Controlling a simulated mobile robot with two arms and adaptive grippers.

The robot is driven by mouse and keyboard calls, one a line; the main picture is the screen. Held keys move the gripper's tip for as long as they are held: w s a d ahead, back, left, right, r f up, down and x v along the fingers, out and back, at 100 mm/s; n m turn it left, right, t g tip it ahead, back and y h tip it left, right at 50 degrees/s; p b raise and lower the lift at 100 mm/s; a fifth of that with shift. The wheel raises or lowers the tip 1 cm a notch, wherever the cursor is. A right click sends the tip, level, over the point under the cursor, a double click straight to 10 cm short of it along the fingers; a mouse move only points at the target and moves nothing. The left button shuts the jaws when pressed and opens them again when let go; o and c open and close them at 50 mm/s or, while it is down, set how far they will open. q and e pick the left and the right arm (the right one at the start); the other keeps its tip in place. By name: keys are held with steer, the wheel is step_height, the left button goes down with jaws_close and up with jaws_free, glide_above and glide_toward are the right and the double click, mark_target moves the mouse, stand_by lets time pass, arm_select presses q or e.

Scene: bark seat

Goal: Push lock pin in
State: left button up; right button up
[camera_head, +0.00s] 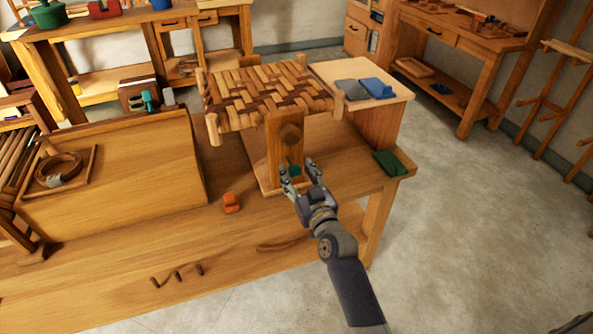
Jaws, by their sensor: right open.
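A wooden stool with a woven bark seat (268,92) stands on the workbench, held up by a wooden post stand (287,135). A small teal part (294,171), perhaps the lock pin, shows low on the front of the post. My right gripper (298,169) reaches up from the lower right. Its fingers are open, one on each side of the teal part. I cannot tell whether they touch it, and the fingers partly hide it. My left gripper is not in view.
A large wooden box (115,170) stands at the left. A green block (390,163) lies near the right edge. Grey and blue pieces (376,88) rest on a side block. Open floor lies right.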

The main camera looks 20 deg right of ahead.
steer(key=shift+w, duration=0.6)
